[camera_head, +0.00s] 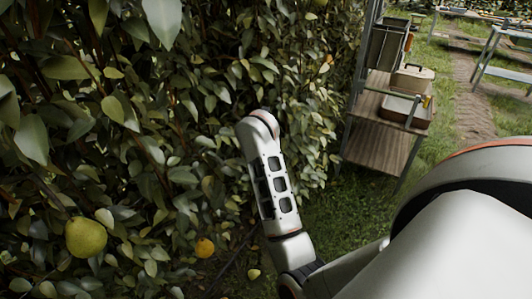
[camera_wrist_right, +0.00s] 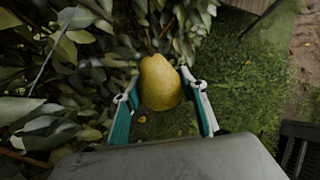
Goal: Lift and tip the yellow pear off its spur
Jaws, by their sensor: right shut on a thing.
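The yellow pear (camera_wrist_right: 160,82) hangs upright in the middle of the right wrist view, its narrow top toward the leaves. My right gripper (camera_wrist_right: 157,84) has one teal-and-white finger on each side of the pear and is shut on it. My left gripper is in neither view.
In the head view, another yellow-green pear (camera_head: 85,237) hangs at lower left and a small orange-yellow fruit (camera_head: 205,248) lower down. Dense foliage fills the left. A wooden-shelved rack (camera_head: 378,158) with bins stands at right. Grass (camera_head: 340,215) lies between.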

